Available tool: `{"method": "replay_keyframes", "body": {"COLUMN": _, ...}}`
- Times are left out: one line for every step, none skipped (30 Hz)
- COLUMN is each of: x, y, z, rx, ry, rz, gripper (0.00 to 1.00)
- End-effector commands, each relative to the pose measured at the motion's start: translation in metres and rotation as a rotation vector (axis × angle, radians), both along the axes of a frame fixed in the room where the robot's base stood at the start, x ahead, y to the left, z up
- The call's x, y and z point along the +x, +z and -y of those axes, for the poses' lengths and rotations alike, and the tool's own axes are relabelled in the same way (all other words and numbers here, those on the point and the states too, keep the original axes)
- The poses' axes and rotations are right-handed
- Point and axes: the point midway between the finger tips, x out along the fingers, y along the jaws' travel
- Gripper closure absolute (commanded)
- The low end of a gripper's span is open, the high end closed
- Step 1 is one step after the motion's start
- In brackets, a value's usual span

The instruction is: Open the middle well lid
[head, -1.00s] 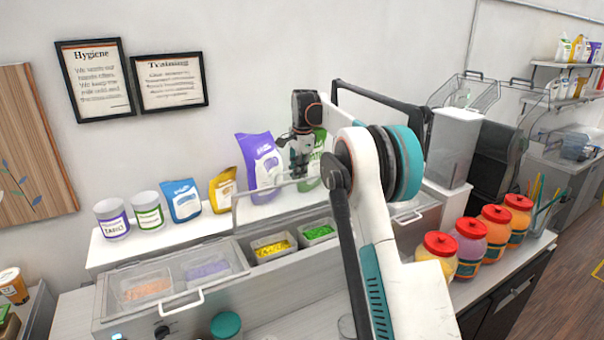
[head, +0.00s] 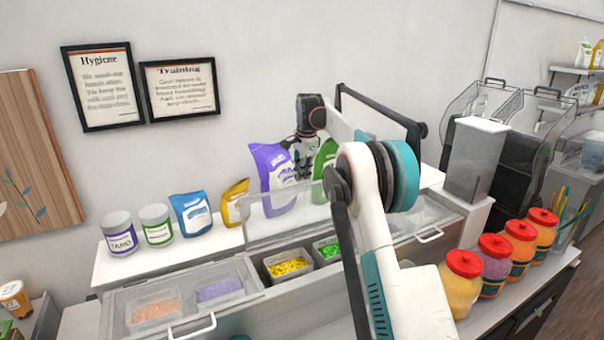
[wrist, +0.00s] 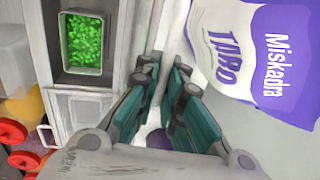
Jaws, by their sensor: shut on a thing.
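The middle well lid (head: 268,228) is a clear panel, raised and tilted back at the rear of the counter unit. Below it, the middle well shows a yellow-filled tub (head: 288,267) and a green-filled tub (head: 328,249); the green one also shows in the wrist view (wrist: 85,40). My gripper (head: 303,172) is at the raised lid's upper edge, in front of the bags. In the wrist view my gripper's teal fingers (wrist: 166,78) are close together around a thin pale edge, apparently the lid's. The exact grip is partly hidden, and my arm covers the well's right part.
A purple taro bag (head: 272,170) and a green bag (head: 324,165) stand close behind my gripper. The left lid (head: 180,300) and right lid (head: 412,222) are down. Several red-capped jars (head: 495,258) stand at right. Tubs and pouches line the shelf at left.

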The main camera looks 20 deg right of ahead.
Motion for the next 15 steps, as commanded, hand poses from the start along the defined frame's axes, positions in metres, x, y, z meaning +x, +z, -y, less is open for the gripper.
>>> {"method": "replay_keyframes", "body": {"x": 0.0001, "y": 0.0018, "z": 0.0002, "rx": 0.000, "ry": 0.000, "rz": 0.002, "gripper": 1.00}}
{"method": "replay_keyframes", "body": {"x": 0.0000, "y": 0.0019, "z": 0.0002, "rx": 0.000, "ry": 0.000, "rz": 0.002, "gripper": 1.00}}
{"method": "replay_keyframes", "body": {"x": 0.0000, "y": 0.0019, "z": 0.0002, "rx": 0.000, "ry": 0.000, "rz": 0.002, "gripper": 1.00}}
{"method": "replay_keyframes", "body": {"x": 0.0001, "y": 0.0021, "z": 0.0002, "rx": 0.000, "ry": 0.000, "rz": 0.002, "gripper": 1.00}}
{"method": "replay_keyframes", "body": {"x": 0.0000, "y": 0.0020, "z": 0.0003, "rx": 0.000, "ry": 0.000, "rz": 0.002, "gripper": 1.00}}
{"method": "replay_keyframes", "body": {"x": 0.0001, "y": 0.0022, "z": 0.0003, "rx": 0.000, "ry": 0.000, "rz": 0.002, "gripper": 0.86}}
{"method": "replay_keyframes", "body": {"x": 0.0001, "y": 0.0022, "z": 0.0003, "rx": -0.001, "ry": 0.000, "rz": 0.002, "gripper": 0.79}}
{"method": "replay_keyframes", "body": {"x": 0.0000, "y": 0.0021, "z": 0.0003, "rx": 0.000, "ry": 0.000, "rz": 0.002, "gripper": 0.72}}
{"method": "replay_keyframes", "body": {"x": -0.0001, "y": 0.0019, "z": 0.0003, "rx": 0.000, "ry": 0.000, "rz": 0.002, "gripper": 0.72}}
{"method": "replay_keyframes", "body": {"x": 0.0000, "y": 0.0018, "z": 0.0003, "rx": 0.000, "ry": 0.000, "rz": 0.002, "gripper": 0.72}}
{"method": "replay_keyframes", "body": {"x": 0.0000, "y": 0.0017, "z": 0.0003, "rx": 0.000, "ry": 0.000, "rz": 0.001, "gripper": 0.72}}
{"method": "replay_keyframes", "body": {"x": 0.0000, "y": 0.0016, "z": 0.0002, "rx": 0.000, "ry": 0.000, "rz": 0.001, "gripper": 0.72}}
{"method": "replay_keyframes", "body": {"x": -0.0001, "y": 0.0014, "z": 0.0002, "rx": 0.000, "ry": 0.000, "rz": 0.001, "gripper": 0.72}}
{"method": "replay_keyframes", "body": {"x": -0.0001, "y": 0.0014, "z": 0.0002, "rx": 0.000, "ry": 0.000, "rz": 0.001, "gripper": 0.72}}
{"method": "replay_keyframes", "body": {"x": 0.0000, "y": 0.0012, "z": 0.0002, "rx": 0.000, "ry": 0.000, "rz": 0.001, "gripper": 0.72}}
